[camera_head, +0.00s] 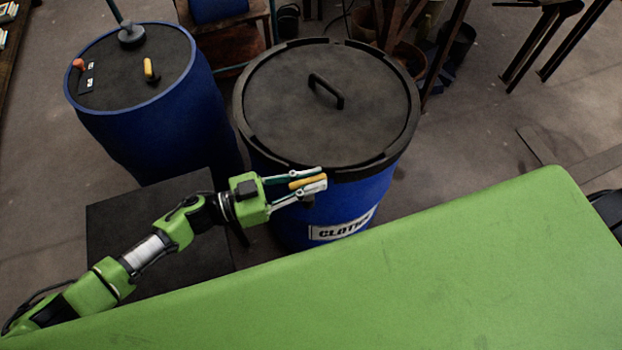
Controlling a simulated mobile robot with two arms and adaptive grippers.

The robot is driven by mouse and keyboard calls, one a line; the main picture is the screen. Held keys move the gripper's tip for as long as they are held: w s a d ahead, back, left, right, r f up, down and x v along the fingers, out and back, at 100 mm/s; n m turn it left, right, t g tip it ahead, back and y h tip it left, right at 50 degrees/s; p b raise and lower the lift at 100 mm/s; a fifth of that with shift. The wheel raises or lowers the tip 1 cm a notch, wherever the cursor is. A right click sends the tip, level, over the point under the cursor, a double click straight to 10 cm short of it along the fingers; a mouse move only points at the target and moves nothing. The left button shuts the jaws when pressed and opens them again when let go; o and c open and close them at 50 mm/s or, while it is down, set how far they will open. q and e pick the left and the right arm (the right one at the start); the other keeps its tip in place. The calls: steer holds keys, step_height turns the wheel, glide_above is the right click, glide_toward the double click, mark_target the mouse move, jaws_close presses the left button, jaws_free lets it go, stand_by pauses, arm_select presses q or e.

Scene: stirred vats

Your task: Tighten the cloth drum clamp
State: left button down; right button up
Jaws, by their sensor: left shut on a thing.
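The cloth drum (376,190) is a blue barrel in the middle, with a white label that reads "CLOTHS" or similar, its end unclear. Its dark lid (290,110) has a black bar handle on top. A black clamp ring (405,145) runs around the rim. My left gripper (312,183) is at the drum's near side, just below the ring. Its fingers are shut on a yellow clamp handle (307,182), which lies roughly level between them. The fingers hide where the handle joins the ring. My right gripper is not in view.
A second blue drum (160,125) stands at the left, with a yellow handle (149,69), a red knob (78,64) and a stirrer shaft on its lid. Wooden furniture and pots stand behind. A dark flat plate (150,240) lies below my left arm.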

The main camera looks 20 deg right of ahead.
arm_select(q)
steer(key=m+g+b, duration=0.1)
steer(key=g+b, duration=0.1)
steer(key=m+g+y+b, duration=0.1)
steer(key=m+g+b, duration=0.1)
steer(key=g+b, duration=0.1)
steer(key=m+g+b, duration=0.2)
steer(key=shift+f+y+b, duration=0.25)
steer(key=shift+y+b, duration=0.05)
steer(key=shift+b, duration=0.1)
steer(key=shift+s+r+m+g+y+b, duration=0.1)
steer(key=shift+r+m+g+y+b, duration=0.2)
steer(key=shift+g+b, duration=0.5)
steer(key=c, duration=2)
jaws_free()
steer(key=shift+o, duration=0.2)
steer(key=shift+a, duration=0.2)
steer(key=v, duration=1.1)
steer(key=shift+w+a, duration=0.25)
steer(key=shift+a, duration=0.05)
